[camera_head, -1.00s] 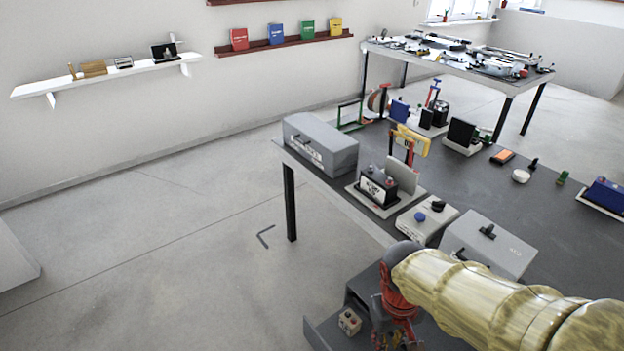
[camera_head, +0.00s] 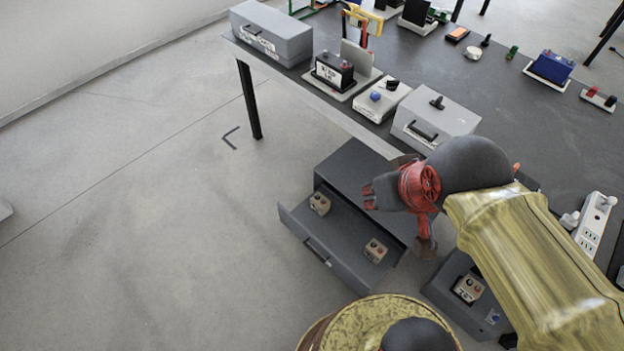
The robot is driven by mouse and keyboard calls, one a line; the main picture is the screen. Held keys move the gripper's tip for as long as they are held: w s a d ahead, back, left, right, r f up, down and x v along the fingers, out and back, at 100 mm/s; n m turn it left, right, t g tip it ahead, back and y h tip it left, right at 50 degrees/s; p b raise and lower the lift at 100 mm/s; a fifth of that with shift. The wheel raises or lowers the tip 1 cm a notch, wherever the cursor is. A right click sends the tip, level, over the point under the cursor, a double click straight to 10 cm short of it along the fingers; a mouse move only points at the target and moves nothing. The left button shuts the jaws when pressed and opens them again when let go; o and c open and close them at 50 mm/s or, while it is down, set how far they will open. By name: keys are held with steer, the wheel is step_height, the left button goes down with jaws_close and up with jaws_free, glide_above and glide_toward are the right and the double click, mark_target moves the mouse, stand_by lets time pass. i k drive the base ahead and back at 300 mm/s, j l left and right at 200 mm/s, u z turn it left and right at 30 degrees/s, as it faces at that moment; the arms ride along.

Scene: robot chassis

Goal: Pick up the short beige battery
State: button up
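Two small beige batteries with dark and red terminals lie in an open grey drawer (camera_head: 335,232): one battery (camera_head: 319,203) near its left end, another battery (camera_head: 375,250) near its right end. A third small beige block (camera_head: 467,289) sits on a dark grey box at the lower right. Which is the short one I cannot tell for sure. My gripper (camera_head: 397,220), red with dark fingers, is above the drawer's right part, up and right of the drawer batteries. Its fingers are spread apart, with nothing seen between them.
The drawer's cabinet (camera_head: 350,170) stands under the front edge of the dark workbench (camera_head: 520,100). On the bench edge are a grey toolbox (camera_head: 272,32), a black battery (camera_head: 333,70) and a grey case (camera_head: 435,120). The floor at left is clear.

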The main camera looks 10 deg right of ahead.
mark_target(468, 287)
steer(key=k+u, duration=0.15)
steer(key=k, duration=0.15)
steer(key=z, duration=2.2)
